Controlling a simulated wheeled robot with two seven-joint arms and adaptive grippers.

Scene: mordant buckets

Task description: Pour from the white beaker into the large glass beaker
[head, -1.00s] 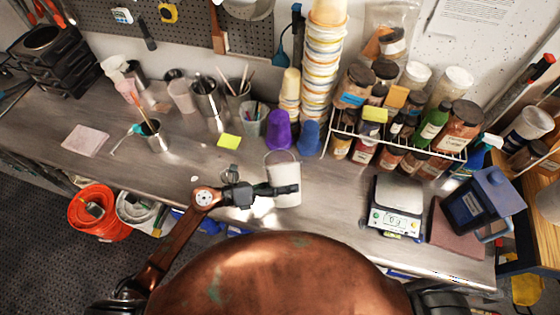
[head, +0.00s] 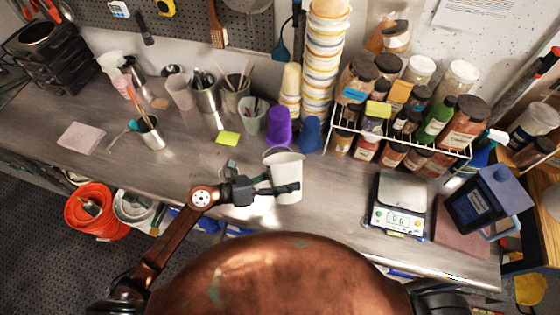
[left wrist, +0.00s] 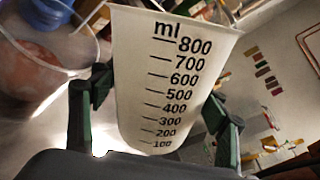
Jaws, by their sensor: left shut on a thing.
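My left gripper (head: 284,189) is shut on the white beaker (head: 287,178), holding it roughly upright, with a slight tilt, near the front of the bench. In the left wrist view the white beaker (left wrist: 170,75) shows black ml marks between the two fingers; its inside is hidden. A clear glass vessel (left wrist: 40,68), which looks like the large glass beaker, stands just left of it there, with something reddish-brown showing through. In the head view it is largely hidden behind the white beaker. My right gripper is not in view.
Purple cups (head: 278,127) and blue cups (head: 310,134) stand behind the beaker. A tall cup stack (head: 323,70) and a wire rack (head: 400,143) of jars are farther back. A scale (head: 402,205) stands to the right.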

